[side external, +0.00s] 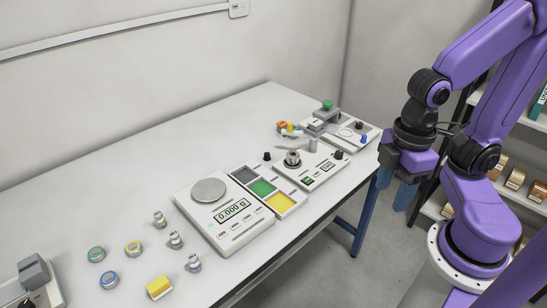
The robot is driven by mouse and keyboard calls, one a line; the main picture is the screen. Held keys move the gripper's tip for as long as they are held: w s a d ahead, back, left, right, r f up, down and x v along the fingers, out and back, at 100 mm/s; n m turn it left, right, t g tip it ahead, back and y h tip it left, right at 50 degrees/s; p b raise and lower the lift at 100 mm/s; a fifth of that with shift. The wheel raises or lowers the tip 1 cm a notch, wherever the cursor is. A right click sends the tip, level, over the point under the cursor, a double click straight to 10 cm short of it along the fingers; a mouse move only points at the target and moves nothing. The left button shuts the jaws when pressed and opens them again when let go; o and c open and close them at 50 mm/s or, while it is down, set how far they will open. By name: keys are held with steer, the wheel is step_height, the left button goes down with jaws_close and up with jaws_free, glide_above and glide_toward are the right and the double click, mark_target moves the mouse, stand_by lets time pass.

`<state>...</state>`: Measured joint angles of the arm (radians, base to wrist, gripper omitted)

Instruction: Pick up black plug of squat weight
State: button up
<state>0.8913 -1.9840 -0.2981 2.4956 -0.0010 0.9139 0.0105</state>
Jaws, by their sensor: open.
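My gripper (395,188) hangs at the right, beyond the table's right edge, with its blue fingers pointing down, apart and empty. It is well away from the table things. A squat metal cylinder with a dark top (292,158) stands on a pale instrument (318,178) with green displays. A small black piece (267,156) stands on the table just left of that instrument; it may be the black plug, but it is too small to be sure. Several small metal weights (175,240) stand at the front left, with pale tops.
A scale (224,220) with a round pan reads about zero. Beside it lies a tray (284,203) with grey, green and yellow fields. More devices (352,133) stand far right. The back left tabletop is clear.

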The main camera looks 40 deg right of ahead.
steer(key=w+a+m+t+h, duration=0.1)
steer(key=w+a+m, duration=0.35)
steer(key=w, duration=0.85)
steer(key=w+a+m+h, duration=0.1)
steer(key=w+a+m, duration=0.1)
steer(key=w+m, duration=0.85)
steer(key=m+h, duration=0.2)
steer(key=m, duration=0.9)
glide_above(266, 154)
steer(key=s+a, duration=0.2)
steer(key=a, duration=0.1)
steer(key=f, duration=1.8)
steer(key=shift+w+d+f, duration=0.15)
steer(key=shift+w+d, duration=0.05)
steer(key=shift+d, duration=0.05)
steer(key=shift+t, duration=0.3)
steer(key=shift+w+x, duration=0.1)
steer(key=shift+x, duration=1.4)
steer(key=shift+w+x, duration=0.15)
steer(key=shift+x, duration=1.4)
steer(key=shift+d, duration=0.15)
steer(key=shift+h, duration=0.3)
jaws_close()
